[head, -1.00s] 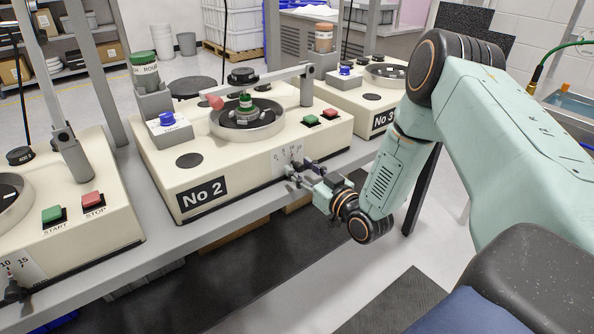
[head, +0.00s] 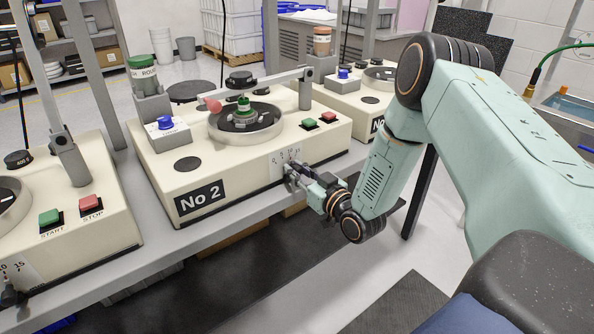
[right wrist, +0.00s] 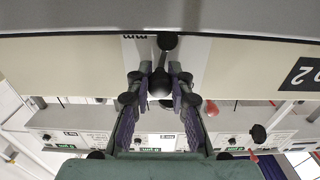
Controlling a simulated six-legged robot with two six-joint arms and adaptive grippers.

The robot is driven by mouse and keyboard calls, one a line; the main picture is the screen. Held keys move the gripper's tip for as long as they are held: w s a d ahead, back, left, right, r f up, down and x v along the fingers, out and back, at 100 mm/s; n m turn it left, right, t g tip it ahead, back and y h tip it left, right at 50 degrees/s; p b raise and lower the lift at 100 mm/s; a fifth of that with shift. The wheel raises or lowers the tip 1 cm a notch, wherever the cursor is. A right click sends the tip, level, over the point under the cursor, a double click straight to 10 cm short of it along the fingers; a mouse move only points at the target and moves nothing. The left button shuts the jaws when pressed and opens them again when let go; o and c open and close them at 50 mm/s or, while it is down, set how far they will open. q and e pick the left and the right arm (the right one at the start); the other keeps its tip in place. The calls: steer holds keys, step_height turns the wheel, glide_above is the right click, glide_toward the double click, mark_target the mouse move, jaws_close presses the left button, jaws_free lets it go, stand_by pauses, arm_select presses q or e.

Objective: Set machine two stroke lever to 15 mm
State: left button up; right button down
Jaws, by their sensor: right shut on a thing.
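Machine two (head: 240,180), a cream bench unit with a black "No 2" label (head: 201,197), stands in the middle of the head view. Its white stroke scale plate (head: 286,158) is on the front face, with small numbers along its top. My right gripper (head: 293,172) is at the plate and covers its lower part, so the lever's setting cannot be read there. In the right wrist view the gripper (right wrist: 160,88) is shut on the black stroke lever (right wrist: 160,80), just beyond a round black pivot (right wrist: 167,41). My left gripper is out of view.
The machine's green start button (head: 308,124) and red stop button (head: 327,117) are on top, above the gripper. Another machine (head: 75,205) stands at the left and a third (head: 350,110) at the back right. A grey bench edge (head: 225,226) runs below.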

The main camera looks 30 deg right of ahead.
stand_by(0.3)
steer(key=m, duration=0.2)
steer(key=d+m+b, duration=0.1)
steer(key=m, duration=0.1)
steer(key=shift+f, duration=0.25)
steer(key=c, duration=1.2)
jaws_free()
steer(key=shift+d, duration=0.1)
steer(key=s, duration=0.8)
steer(key=s+d, duration=0.1)
steer(key=s, duration=0.2)
steer(key=shift+s, duration=0.4)
